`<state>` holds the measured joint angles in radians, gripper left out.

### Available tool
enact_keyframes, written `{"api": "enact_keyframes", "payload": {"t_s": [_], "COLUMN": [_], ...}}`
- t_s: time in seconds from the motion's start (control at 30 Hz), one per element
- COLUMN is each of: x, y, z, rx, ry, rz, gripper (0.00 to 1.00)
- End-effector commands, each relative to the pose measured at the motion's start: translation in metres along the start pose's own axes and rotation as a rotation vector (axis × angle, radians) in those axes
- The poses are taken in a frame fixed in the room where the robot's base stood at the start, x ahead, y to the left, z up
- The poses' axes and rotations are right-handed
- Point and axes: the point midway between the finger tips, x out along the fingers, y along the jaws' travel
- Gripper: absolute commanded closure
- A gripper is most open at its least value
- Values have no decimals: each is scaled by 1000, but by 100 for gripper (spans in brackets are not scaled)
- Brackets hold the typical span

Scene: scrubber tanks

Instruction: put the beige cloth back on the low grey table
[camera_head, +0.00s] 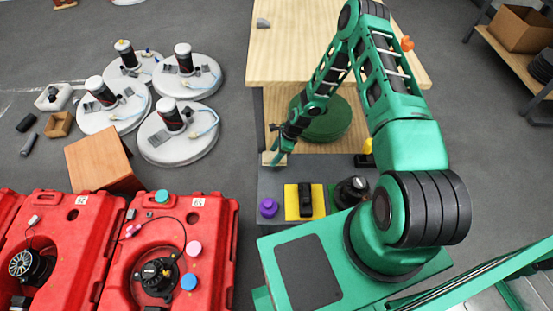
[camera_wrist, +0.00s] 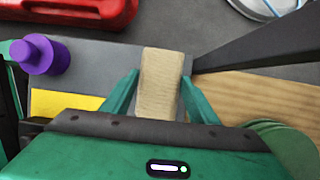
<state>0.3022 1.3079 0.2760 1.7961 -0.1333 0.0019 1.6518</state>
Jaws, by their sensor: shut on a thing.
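The beige cloth (camera_wrist: 160,92) is a folded, narrow strip between the two fingers of my gripper (camera_wrist: 161,78) in the wrist view. My gripper is shut on it. In the head view a small part of the cloth (camera_head: 271,158) shows by my gripper (camera_head: 279,150), at the back left end of the low grey table (camera_head: 268,186). The grey tabletop also shows in the wrist view (camera_wrist: 112,62) behind and left of the cloth. I cannot tell whether the cloth touches the tabletop or hangs just above it.
On the grey table are a purple knob-like piece (camera_head: 268,207), a yellow mat (camera_head: 291,203) with a black item, and a dark round part (camera_head: 351,191). A wooden bench (camera_head: 290,60) stands behind, with green discs (camera_head: 335,125) below. Red tanks (camera_head: 213,235) stand left.

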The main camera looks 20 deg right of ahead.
Motion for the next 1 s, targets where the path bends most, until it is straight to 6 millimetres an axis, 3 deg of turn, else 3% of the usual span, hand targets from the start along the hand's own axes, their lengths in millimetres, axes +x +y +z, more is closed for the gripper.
{"api": "enact_keyframes", "payload": {"t_s": [0.27,0.5,0.83,0.87,0.9,1.0], "x": [11,40,43,43,43,43], "y": [-10,-10,-10,-10,-10,-10], "z": [-8,-20,-21,-21,-21,-21], "rx": [0,0,-1,-1,-1,-1], "ry": [1,0,0,0,0,0], "rz": [2,2,1,1,1,1], "gripper": [70,70,70,41,32,27]}}
